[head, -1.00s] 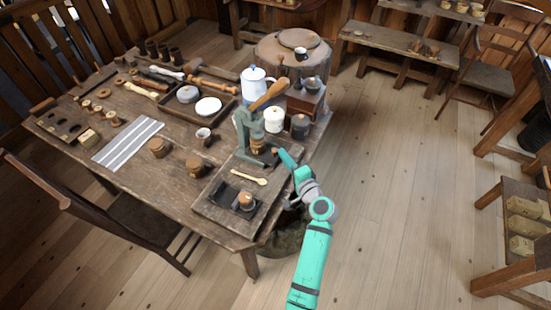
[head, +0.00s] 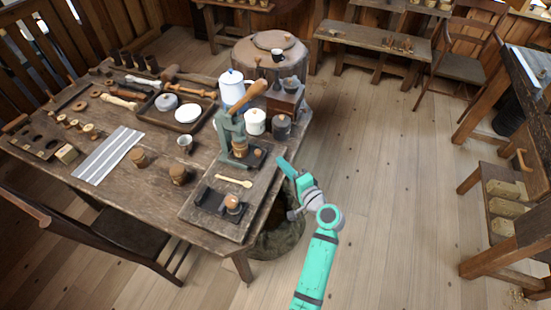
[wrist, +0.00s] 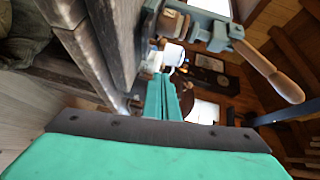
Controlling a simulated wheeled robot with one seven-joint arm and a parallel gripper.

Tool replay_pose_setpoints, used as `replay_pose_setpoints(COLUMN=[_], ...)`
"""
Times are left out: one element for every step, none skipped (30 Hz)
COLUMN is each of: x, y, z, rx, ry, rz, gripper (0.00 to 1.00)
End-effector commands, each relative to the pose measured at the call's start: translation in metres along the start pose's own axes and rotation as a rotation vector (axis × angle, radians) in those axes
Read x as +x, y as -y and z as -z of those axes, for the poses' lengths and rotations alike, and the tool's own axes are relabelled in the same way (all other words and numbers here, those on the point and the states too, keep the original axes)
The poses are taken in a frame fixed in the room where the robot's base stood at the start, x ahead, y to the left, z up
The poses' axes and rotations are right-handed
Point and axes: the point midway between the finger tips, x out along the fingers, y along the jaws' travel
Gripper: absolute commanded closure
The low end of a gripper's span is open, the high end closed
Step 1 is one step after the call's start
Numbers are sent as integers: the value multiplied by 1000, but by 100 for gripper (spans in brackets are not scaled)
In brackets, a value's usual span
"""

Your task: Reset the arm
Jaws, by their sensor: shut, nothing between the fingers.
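My gripper (head: 281,161) is at the end of my teal arm, by the right edge of the wooden table (head: 110,190). In the wrist view its two teal fingers (wrist: 170,92) lie together, with nothing between them. In the head view the fingertips appear just right of the green lever press (head: 232,130) and its board, apart from the press. The press has a wooden handle and also shows in the wrist view (wrist: 215,35), above and right of the fingers.
A wooden spoon (head: 234,181) and a dark holder (head: 212,200) are on the board at the table's front right. A white pot (head: 231,87) and lidded jars stand behind. A stump (head: 270,58) is at the back. Open floor (head: 385,170) lies right of my arm.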

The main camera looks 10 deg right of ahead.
Motion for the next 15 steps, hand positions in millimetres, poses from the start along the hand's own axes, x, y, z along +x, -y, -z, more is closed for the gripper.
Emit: replay_pose_setpoints(x=[-11,-18,-26,-32,-38,-45,-49,-54,-58,-61,-64,-66,-68,-69,-70], y=[0,0,0,-1,0,-1,-1,-1,-1,-1,-1,-1,-1,-1,-1], z=[1,1,2,4,5,6,6,7,7,8,8,8,8,8,8], rx=[0,0,1,1,1,0,1,1,1,1,1,1,1,1,1], ry=[-3,-4,-5,-8,-11,-12,-12,-13,-14,-14,-14,-14,-14,-14,-14], rz=[0,0,0,0,0,-1,-2,-1,-1,-1,0,0,0,0,0], gripper=[100,100,100,100,100,100,100,100,100,100,100,100,100,100,100])
